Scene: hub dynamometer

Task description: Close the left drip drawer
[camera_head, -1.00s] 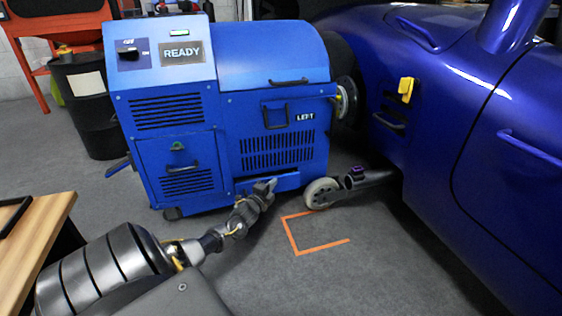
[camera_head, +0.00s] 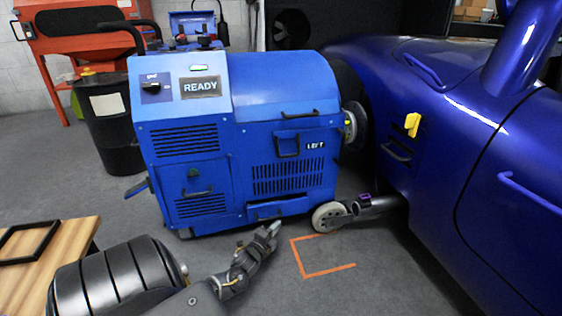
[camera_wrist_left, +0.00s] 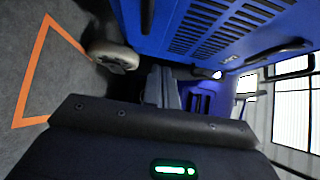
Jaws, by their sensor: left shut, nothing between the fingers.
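The left drip drawer (camera_head: 266,213) is a low blue front at the bottom of the blue dynamometer cabinet (camera_head: 290,150), under the LEFT label and the vent slots. A dark gap shows along its top right; I cannot tell how far out it stands. My left gripper (camera_head: 274,229) is in front of and below the drawer in the head view, apart from it as far as I can see. Its fingers are together and empty. They also show in the left wrist view (camera_wrist_left: 162,88), below the cabinet's vented blue side (camera_wrist_left: 225,35). My right gripper is not in view.
A pale caster wheel (camera_head: 328,217) stands just right of the drawer, near the blue car (camera_head: 460,130). An orange floor marking (camera_head: 325,271) lies on open grey floor. A wooden table (camera_head: 45,265) is at the lower left, a black drum (camera_head: 110,125) behind.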

